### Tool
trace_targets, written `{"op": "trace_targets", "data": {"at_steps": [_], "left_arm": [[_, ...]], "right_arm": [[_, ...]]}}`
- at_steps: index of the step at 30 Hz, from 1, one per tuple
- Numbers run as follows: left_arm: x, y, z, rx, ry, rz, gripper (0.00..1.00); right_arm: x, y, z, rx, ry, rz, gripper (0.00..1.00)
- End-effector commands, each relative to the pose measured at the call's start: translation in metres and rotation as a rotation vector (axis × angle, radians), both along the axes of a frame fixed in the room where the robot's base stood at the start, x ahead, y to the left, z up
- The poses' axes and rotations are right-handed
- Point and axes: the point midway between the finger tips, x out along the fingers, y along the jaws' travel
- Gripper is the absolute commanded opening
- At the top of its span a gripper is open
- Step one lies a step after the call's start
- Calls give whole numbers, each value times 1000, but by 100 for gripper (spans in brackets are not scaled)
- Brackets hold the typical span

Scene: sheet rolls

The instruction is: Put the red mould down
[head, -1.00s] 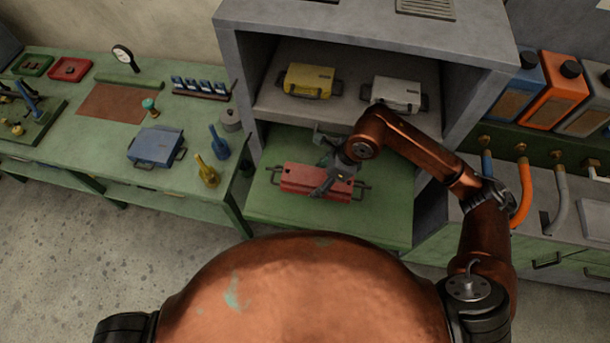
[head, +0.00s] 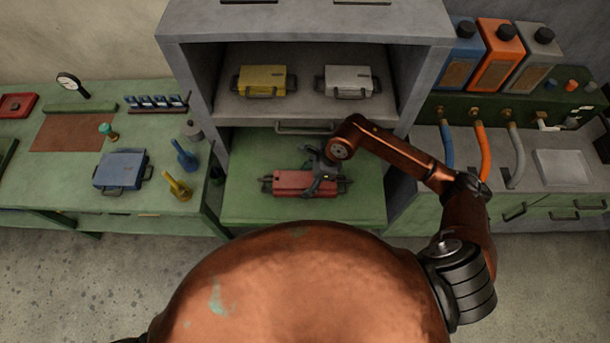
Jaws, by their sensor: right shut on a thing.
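The red mould (head: 296,183), a flat box with dark handles at its two ends, is over the green pull-out board (head: 245,208) in the lower bay of the grey cabinet. My right gripper (head: 325,183) comes from above and is shut on the mould, right of its middle, hiding part of its top. The mould looks level. I cannot tell whether it touches the board or hangs just above it. My left gripper is out of view.
A yellow mould (head: 265,81) and a white mould (head: 350,81) sit on the cabinet shelf (head: 300,108) above. Colored canisters with hoses stand at right. Bare board surrounds the red mould.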

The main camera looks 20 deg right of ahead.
Motion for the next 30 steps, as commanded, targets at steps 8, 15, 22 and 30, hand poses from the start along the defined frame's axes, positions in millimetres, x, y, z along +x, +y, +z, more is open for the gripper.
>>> {"op": "trace_targets", "data": {"at_steps": [8,15,22,30], "left_arm": [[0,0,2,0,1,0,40],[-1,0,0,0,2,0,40],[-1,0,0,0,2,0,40],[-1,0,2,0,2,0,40]], "right_arm": [[2,2,0,8,-9,2,5],[0,0,-5,1,-2,1,69],[0,0,-5,1,-2,1,81],[0,0,-3,1,-2,1,81]]}}
